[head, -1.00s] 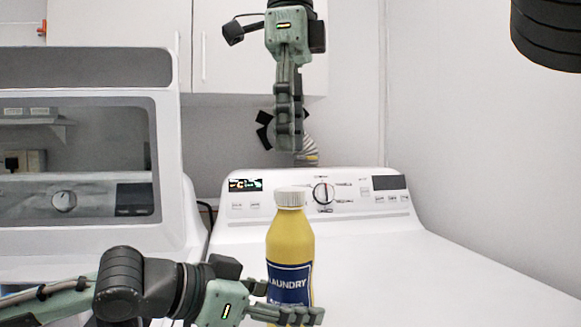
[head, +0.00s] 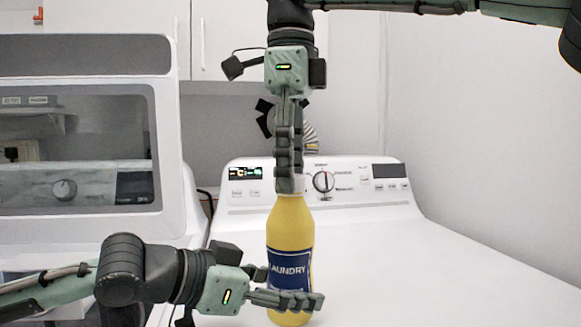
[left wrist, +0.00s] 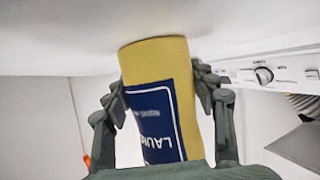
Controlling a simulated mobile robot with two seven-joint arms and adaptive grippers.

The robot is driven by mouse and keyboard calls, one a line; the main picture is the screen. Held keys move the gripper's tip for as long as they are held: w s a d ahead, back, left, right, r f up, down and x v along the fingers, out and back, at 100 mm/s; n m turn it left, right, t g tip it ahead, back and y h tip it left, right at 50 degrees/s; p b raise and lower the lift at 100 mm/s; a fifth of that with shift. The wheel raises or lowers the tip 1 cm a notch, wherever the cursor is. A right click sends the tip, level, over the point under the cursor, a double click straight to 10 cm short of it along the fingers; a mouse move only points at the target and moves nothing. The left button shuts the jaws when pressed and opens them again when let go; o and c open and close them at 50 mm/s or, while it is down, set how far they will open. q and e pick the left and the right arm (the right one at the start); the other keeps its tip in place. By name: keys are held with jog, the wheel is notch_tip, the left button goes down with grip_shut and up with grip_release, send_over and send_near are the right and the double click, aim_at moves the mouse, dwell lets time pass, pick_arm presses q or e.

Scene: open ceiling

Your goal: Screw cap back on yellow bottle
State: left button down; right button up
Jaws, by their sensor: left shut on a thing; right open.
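The yellow bottle (head: 291,222) with a blue LAUNDRY label stands upright in the head view. Its white cap (head: 303,184) sits at the bottle's top and is mostly hidden behind my right gripper's fingers. My left gripper (head: 288,288) is shut around the lower part of the bottle, at the label. In the left wrist view, the bottle (left wrist: 184,90) lies between its two fingers. My right gripper (head: 289,186) points straight down from above, open, with its fingertips at cap height. Whether the fingers touch the cap cannot be told.
A white appliance with a control panel (head: 380,182) stands behind the bottle, its broad top (head: 420,270) clear to the right. Another white machine with a window (head: 80,145) stands at left. White cabinets (head: 235,30) hang at the back.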

grip_shut()
jog(key=shift+o, duration=0.8)
grip_release()
jog(key=shift+r, duration=3.75)
pick_arm(q)
jog(key=shift+c, duration=2.2)
grip_release()
